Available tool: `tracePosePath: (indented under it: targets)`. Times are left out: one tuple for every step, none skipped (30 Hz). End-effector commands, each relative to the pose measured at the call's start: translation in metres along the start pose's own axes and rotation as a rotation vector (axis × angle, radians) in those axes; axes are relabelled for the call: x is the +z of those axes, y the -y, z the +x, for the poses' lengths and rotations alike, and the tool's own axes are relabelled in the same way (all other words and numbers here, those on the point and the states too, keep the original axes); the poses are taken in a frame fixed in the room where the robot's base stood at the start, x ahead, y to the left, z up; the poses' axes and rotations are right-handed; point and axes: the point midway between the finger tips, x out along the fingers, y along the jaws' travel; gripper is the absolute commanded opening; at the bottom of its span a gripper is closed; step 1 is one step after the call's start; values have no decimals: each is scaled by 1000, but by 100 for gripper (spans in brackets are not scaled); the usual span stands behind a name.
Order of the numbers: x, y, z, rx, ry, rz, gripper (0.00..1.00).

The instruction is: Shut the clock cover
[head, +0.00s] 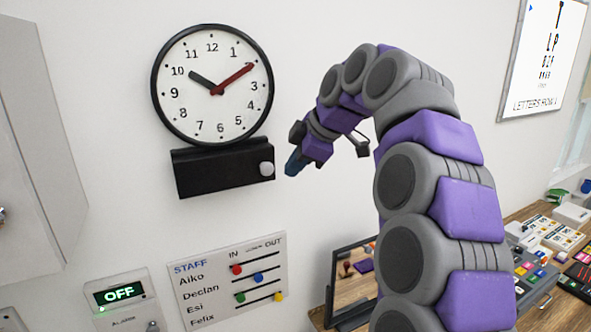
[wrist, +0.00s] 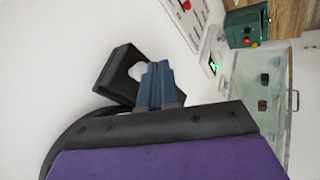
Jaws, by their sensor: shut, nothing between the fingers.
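A round wall clock (head: 222,115) with a black rim and white face hangs on the wall. A black box-like panel (head: 215,175) sits directly under it, with a pale round knob (head: 266,169) at its right end. I cannot tell whether this panel is the clock cover, and I see no separate cover. My gripper (head: 293,164) is shut and empty, just right of the knob in the head view. In the wrist view the blue fingers (wrist: 156,84) are together beside the knob (wrist: 139,71) and partly in front of the black panel (wrist: 115,75). Contact cannot be told.
Below are a staff board (head: 230,280) with coloured sliders and a panel reading OFF (head: 121,294). A grey cabinet (head: 35,140) stands at the left.

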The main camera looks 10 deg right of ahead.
Motion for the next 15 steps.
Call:
tracePosePath:
  targets:
    - [-3, 0, -4, 2, 1, -3, 0]
    - [-4, 0, -7, 2, 2, -4, 0]
    - [-5, 0, -12, 3, 2, -4, 0]
    - [-5, 0, -15, 3, 2, -4, 0]
    - [-4, 0, -19, 3, 2, -4, 0]
    - [-3, -1, -24, 4, 2, -4, 0]
    - [-1, -2, -28, 4, 1, -4, 0]
    - [1, -3, -32, 4, 0, -3, 0]
    - [4, -4, -38, 3, -1, -3, 0]
    - [6, -5, -41, 4, -2, -1, 0]
    - [7, -6, -43, 3, -2, 0, 0]
    - [9, -7, -47, 2, -3, 1, 0]
    - [11, -8, -50, 1, -4, 2, 0]
    - [13, -8, -53, 1, -5, 3, 0]
    - [15, -9, -56, 1, -6, 4, 0]
